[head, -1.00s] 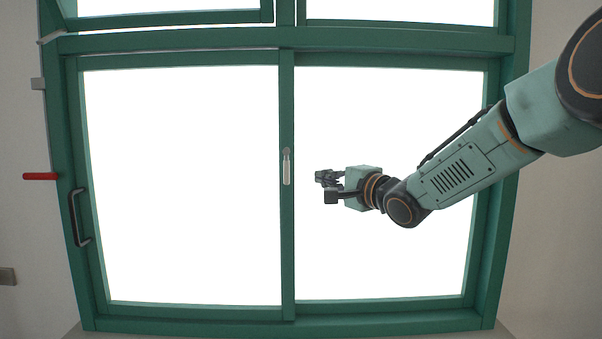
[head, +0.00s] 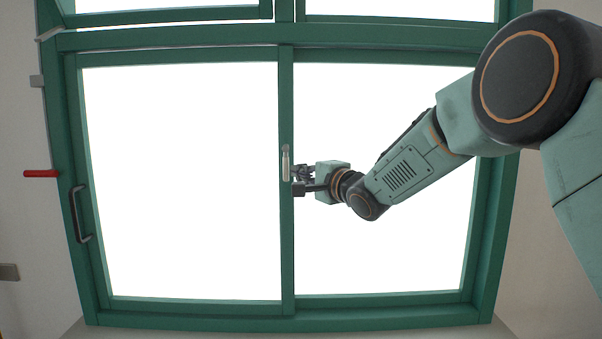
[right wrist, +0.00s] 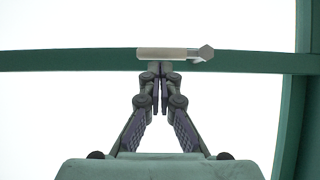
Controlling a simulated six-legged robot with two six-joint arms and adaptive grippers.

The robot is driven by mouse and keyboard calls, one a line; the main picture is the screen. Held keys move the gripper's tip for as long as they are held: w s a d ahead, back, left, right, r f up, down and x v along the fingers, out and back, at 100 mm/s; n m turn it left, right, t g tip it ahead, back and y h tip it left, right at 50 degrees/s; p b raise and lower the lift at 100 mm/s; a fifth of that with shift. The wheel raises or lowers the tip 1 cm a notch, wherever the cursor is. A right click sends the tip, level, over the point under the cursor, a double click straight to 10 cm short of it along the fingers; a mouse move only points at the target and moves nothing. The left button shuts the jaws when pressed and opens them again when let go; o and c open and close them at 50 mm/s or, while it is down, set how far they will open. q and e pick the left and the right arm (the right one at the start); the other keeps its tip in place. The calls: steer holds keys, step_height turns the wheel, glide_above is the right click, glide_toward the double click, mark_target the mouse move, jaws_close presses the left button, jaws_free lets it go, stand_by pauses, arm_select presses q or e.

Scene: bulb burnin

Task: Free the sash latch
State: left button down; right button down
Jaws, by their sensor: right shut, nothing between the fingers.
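The sash latch (head: 286,163) is a small pale metal lever on the green middle stile of the window. It hangs upright along the stile in the head view. In the right wrist view the latch (right wrist: 168,53) lies across the green bar, with a faceted pivot at its right end. My right gripper (head: 297,181) is shut and empty, just right of the latch's lower part. In the right wrist view my right gripper's fingertips (right wrist: 160,72) are together right at the lever's edge; I cannot tell whether they touch it. My left gripper is not in view.
The green window frame (head: 180,312) surrounds two bright panes. A dark pull handle (head: 79,216) is on the left sash stile. A red lever (head: 41,174) sticks out at the left wall. Upper panes lie above the crossbar (head: 180,40).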

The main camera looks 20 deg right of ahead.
steer(key=shift+a+f+m, duration=0.15)
steer(key=shift+a+m, duration=0.15)
steer(key=shift+a, duration=0.05)
steer(key=shift+w+t, duration=0.1)
steer(key=shift+t, duration=0.2)
